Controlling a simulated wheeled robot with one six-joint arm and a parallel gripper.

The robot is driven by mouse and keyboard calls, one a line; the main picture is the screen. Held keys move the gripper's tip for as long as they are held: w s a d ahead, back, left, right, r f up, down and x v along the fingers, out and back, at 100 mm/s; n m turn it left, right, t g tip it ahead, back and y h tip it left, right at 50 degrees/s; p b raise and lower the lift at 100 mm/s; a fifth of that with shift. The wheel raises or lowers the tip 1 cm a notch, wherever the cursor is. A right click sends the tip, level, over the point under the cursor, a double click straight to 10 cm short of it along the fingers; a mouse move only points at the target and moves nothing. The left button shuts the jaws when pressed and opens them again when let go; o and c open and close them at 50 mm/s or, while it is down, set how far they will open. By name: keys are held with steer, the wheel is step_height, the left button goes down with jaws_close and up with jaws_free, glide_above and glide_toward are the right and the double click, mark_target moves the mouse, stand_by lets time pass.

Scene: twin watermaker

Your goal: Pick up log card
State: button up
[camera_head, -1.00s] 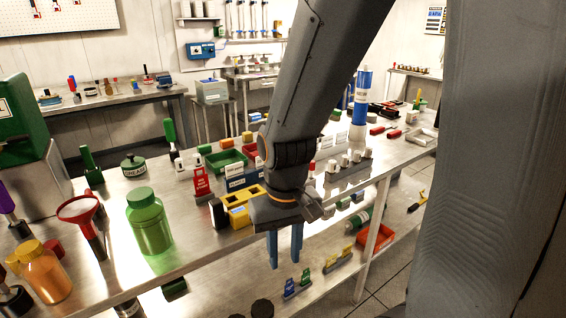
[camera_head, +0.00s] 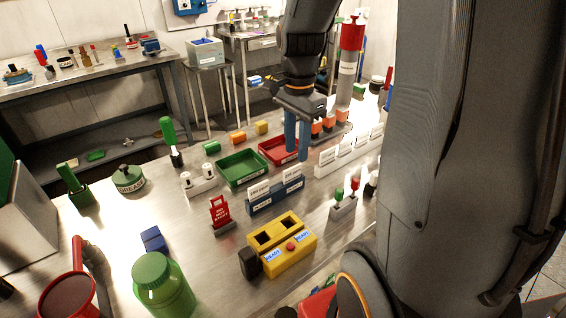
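Two white cards stand upright in a blue holder (camera_head: 278,199) at mid-table: a left card (camera_head: 259,190) and a right card (camera_head: 291,173). More white cards (camera_head: 349,147) stand in a pale rack to the right. The print is too small to tell which one is the log card. My gripper (camera_head: 297,154) points down with its two blue fingers apart and nothing visible between them. It shows above and behind the right card in the picture, over the right side of the red tray (camera_head: 274,150). It appears apart from the cards.
A green tray (camera_head: 242,168) lies left of the red one. A red sign (camera_head: 219,212), a yellow box (camera_head: 283,247) and a small stand with green and red knobs (camera_head: 345,204) are nearer. A red-and-white cylinder (camera_head: 348,65) stands behind.

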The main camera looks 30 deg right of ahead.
mark_target(292, 168)
steer(key=shift+w+d+f, duration=0.1)
steer(key=shift+w+d, duration=0.05)
steer(key=shift+w, duration=0.1)
steer(key=shift+f, duration=0.35)
steer(key=f+p, duration=0.1)
steer(key=f, duration=0.1)
steer(key=a+f+p, duration=0.1)
steer(key=f, duration=0.2)
steer(key=shift+s+a+f, duration=0.1)
steer(key=shift+f, duration=0.75)
steer(key=shift+c, duration=0.4)
jaws_close()
